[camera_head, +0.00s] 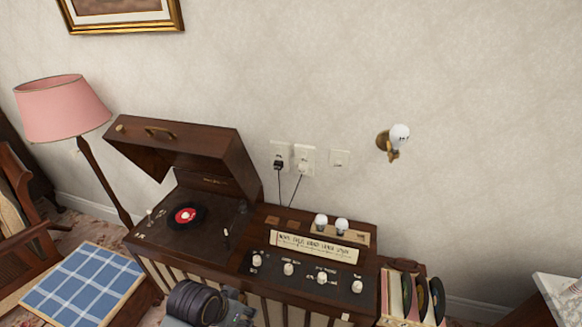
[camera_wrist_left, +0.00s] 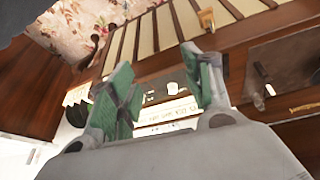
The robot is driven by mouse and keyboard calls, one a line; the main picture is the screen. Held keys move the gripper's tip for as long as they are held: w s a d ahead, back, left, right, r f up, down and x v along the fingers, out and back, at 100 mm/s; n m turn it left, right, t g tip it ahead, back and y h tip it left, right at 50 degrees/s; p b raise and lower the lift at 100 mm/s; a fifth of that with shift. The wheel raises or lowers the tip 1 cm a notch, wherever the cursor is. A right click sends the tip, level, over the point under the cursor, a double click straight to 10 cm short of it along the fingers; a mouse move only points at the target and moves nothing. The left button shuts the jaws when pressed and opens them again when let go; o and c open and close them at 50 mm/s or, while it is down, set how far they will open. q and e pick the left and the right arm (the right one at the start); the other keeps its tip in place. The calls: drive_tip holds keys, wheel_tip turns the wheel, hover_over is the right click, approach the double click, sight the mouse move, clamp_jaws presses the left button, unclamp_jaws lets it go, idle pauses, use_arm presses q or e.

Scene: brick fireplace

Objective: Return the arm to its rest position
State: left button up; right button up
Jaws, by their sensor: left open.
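My left arm (camera_head: 197,302) comes in at the bottom edge of the head view, in front of the wooden record player cabinet (camera_head: 150,262). The left gripper (camera_wrist_left: 158,78) shows best in the left wrist view, with its two green-padded fingers apart and nothing between them. Past the fingers are the cabinet's front slats and its control panel, seen turned over. In the head view the gripper's fingertips are not clear. My right arm and gripper are not in view.
A record (camera_head: 186,216) lies under the raised lid (camera_head: 190,150). Two bulbs (camera_head: 331,224) stand on the cabinet top; another sits in a wall socket (camera_head: 398,138). Records (camera_head: 420,298) stand in a holder at right. A pink lamp (camera_head: 62,108) and blue plaid seat (camera_head: 85,285) are at left.

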use_arm(q)
drive_tip(key=s+a+n+y, duration=0.2)
drive_tip(key=s+a+n, duration=0.15)
drive_tip(key=a, duration=0.55)
drive_tip(key=s+f+g, duration=0.1)
drive_tip(key=s+f, duration=0.2)
drive_tip(key=f, duration=3.1)
drive_tip(key=s+a+f, duration=0.2)
drive_tip(key=s+f, duration=0.7)
drive_tip(key=s, duration=0.2)
drive_tip(key=s+a+f+g, duration=0.1)
drive_tip(key=s+f, duration=0.9)
drive_tip(key=s, duration=0.1)
drive_tip(key=shift+a+m+g, duration=0.3)
drive_tip(key=shift+a+m, duration=0.1)
drive_tip(key=shift+m, duration=0.05)
